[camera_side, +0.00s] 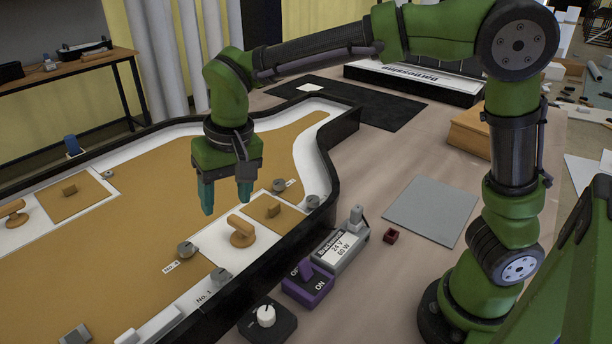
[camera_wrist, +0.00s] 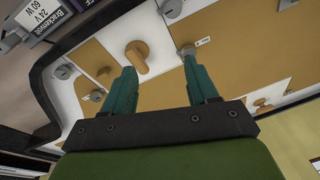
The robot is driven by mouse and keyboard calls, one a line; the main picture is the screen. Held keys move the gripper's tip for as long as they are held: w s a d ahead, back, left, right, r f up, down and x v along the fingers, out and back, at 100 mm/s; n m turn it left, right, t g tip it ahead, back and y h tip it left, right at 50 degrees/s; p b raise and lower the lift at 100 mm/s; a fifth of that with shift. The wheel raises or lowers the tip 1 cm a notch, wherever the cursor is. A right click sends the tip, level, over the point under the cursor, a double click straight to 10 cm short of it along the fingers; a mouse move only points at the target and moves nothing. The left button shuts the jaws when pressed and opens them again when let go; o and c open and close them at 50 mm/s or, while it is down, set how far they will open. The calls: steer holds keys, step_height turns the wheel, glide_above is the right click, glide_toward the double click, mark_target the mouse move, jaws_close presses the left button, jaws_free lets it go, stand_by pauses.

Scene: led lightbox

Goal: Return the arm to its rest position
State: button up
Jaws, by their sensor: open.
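My gripper (camera_side: 226,202) hangs from my green arm above the lightbox (camera_side: 330,140), with its two teal fingers pointing down. In the wrist view the fingers of my gripper (camera_wrist: 161,88) are spread apart with nothing between them. A wooden knob (camera_side: 241,232) on a white panel lies close below and to the right of the fingers in the side view. The same wooden knob (camera_wrist: 137,56) shows beyond the fingertips in the wrist view, apart from them.
A small red box (camera_side: 390,236) and a grey square mat (camera_side: 431,210) lie on the table. A wooden box (camera_side: 470,134) stands behind.

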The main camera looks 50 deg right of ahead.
steer(key=s+d+r+t, duration=0.1)
steer(key=s+d+t, duration=0.1)
steer(key=s+d, duration=0.5)
steer(key=s+d+r+t+y, duration=0.1)
steer(key=s+d+r+t, duration=0.1)
steer(key=s+d, duration=0.6)
steer(key=shift+s+d+m+t, duration=0.2)
steer(key=shift+s+m+t, duration=0.2)
steer(key=shift+t, duration=0.2)
